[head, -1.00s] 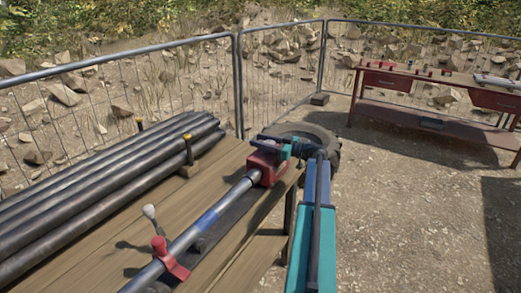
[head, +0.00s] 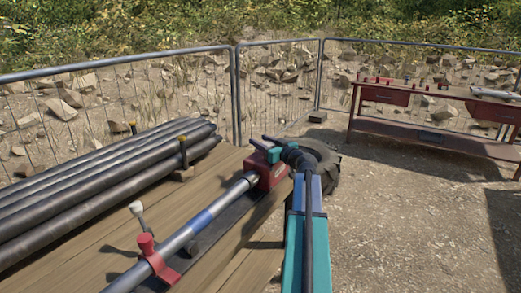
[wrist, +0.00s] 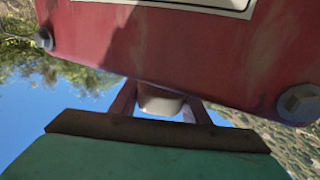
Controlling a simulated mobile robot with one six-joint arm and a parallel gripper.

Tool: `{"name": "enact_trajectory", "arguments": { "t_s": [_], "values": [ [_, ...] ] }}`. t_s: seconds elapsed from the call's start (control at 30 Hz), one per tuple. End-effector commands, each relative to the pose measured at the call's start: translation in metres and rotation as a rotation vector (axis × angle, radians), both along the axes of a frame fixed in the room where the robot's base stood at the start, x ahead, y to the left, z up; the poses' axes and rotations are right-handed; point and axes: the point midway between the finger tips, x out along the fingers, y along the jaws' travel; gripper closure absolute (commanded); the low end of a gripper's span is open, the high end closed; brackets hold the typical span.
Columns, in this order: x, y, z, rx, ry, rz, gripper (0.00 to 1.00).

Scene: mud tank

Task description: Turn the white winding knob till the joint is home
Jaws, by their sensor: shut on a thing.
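The white winding knob (wrist: 162,102) shows in the wrist view between my two dark red fingers, under the red housing. My gripper (wrist: 160,93) is shut on it. In the head view my gripper (head: 268,150) is at the red housing (head: 270,176), at the far end of the bench, and hides the knob. A grey pipe (head: 176,242) with a blue band (head: 204,218) runs along the bench up to this housing. The joint's inside is hidden, so its seating cannot be told.
A red clamp (head: 159,264) with a red knob holds the pipe near the front. A pale-topped lever (head: 137,210) stands beside it. Dark pipes (head: 90,195) are stacked on the left. A tyre (head: 325,165) lies beyond the bench. A red workbench (head: 365,122) stands at the back right.

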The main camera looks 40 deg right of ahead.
Motion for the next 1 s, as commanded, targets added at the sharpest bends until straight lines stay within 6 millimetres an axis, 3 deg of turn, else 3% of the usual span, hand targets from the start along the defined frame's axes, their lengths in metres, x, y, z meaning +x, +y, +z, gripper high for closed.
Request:
{"name": "enact_trajectory", "arguments": {
  "t_s": [0.5, 1.0],
  "values": [
    [-0.002, -0.008, -0.002, 0.001, 0.002, -0.258, 0.8],
    [-0.005, -0.015, -0.001, 0.004, 0.005, -0.405, 0.8]
  ]
}}
